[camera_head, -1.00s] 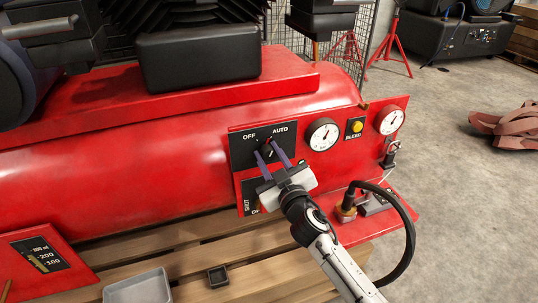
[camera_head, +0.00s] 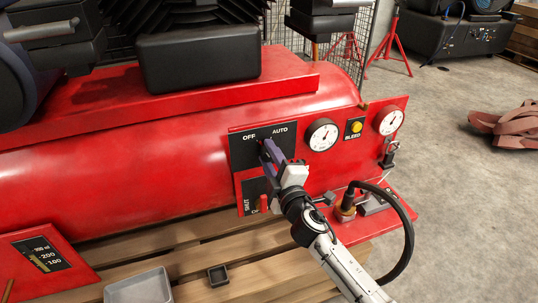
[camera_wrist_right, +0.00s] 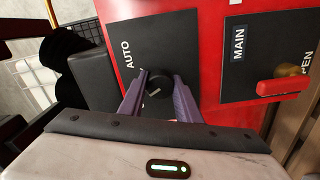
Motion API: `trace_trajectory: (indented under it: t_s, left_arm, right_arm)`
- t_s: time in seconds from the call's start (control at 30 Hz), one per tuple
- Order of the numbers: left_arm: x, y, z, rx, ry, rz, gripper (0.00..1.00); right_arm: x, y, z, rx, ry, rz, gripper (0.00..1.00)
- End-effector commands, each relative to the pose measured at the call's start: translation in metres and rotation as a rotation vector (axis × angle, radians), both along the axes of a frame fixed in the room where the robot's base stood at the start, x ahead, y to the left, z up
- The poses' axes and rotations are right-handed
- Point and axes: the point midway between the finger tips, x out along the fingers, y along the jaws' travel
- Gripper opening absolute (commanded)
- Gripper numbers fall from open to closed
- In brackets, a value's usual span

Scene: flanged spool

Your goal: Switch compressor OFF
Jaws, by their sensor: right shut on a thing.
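The compressor's black switch panel (camera_head: 239,154), labelled OFF at left and AUTO at right, is on the front of the red tank. My right gripper (camera_head: 267,149) reaches up to it from below, its purple fingers shut on the round black switch knob. In the right wrist view the knob (camera_wrist_right: 158,84) sits between the two fingertips (camera_wrist_right: 159,77), with a light mark on its face. The AUTO label shows at upper left there; OFF is not in that view. In the head view the hand mostly hides the knob, so its setting is unclear. My left gripper is not in view.
Right of the switch are a gauge (camera_head: 322,134), a yellow BLEED button (camera_head: 356,127) and another gauge (camera_head: 389,121). A red valve handle (camera_wrist_right: 283,87) on the MAIN panel is close below the switch. A black hose (camera_head: 411,235) curves right of my forearm.

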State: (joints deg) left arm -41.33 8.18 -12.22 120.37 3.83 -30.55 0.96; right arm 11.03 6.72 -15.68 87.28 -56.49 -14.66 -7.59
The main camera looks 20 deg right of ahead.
Motion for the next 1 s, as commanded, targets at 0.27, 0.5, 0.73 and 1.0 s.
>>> trace_trajectory:
  t_s: [0.27, 0.5, 0.73, 1.0]
  left_arm:
    - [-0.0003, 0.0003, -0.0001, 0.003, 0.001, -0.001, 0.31]
    - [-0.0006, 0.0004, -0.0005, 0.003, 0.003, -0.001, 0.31]
    - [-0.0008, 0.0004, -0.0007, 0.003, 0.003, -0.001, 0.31]
    - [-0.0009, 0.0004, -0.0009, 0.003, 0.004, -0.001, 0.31]
  right_arm:
    - [-0.0002, -0.0002, -0.0007, -0.112, -0.003, -0.001, 0.08]
    - [-0.0003, -0.0002, -0.0009, -0.143, -0.003, 0.000, 0.08]
    - [-0.0003, -0.0001, -0.0010, -0.146, -0.003, 0.001, 0.08]
    - [-0.0003, -0.0001, -0.0009, -0.144, -0.004, 0.000, 0.49]
